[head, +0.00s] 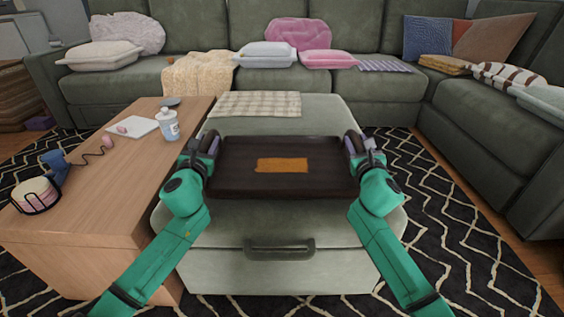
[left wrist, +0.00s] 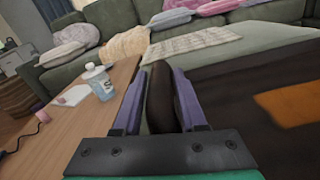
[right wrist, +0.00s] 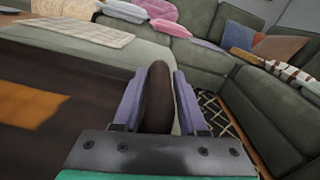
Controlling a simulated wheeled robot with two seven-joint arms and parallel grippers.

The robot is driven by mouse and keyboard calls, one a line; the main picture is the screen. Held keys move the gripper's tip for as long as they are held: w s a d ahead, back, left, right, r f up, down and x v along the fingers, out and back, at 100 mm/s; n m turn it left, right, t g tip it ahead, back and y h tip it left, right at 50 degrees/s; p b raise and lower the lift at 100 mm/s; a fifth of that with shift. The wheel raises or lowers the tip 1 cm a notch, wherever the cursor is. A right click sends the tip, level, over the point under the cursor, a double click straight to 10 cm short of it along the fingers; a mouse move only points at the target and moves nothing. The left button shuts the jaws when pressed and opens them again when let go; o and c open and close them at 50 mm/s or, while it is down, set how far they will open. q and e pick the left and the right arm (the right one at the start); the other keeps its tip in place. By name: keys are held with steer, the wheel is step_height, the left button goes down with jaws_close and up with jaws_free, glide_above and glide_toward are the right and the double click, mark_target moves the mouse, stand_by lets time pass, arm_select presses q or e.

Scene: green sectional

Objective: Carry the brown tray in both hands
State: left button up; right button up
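The dark brown tray (head: 230,185) is level over the green ottoman, with an orange-brown rectangle (head: 282,165) at its middle. My left gripper (head: 209,146) is at the tray's left end, and my right gripper (head: 354,145) is at its right end. In the left wrist view the purple fingers stand on both sides of the tray's dark rounded handle (left wrist: 161,95). In the right wrist view the fingers likewise flank the other handle (right wrist: 157,95). Both grippers look shut on the handles. Whether the tray's underside touches the ottoman is hidden.
The green ottoman (head: 285,230) has a checked cloth (head: 256,104) at its back. The green sectional (head: 350,95) closes off the back and right. Patterned rug (head: 450,220) lies right.

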arm_select(q)
jaws_close()
arm_select(e)
jaws_close()
arm_select(q)
steer(key=shift+a, duration=0.15)
arm_select(e)
steer(key=shift+d, duration=0.15)
stand_by(0.5)
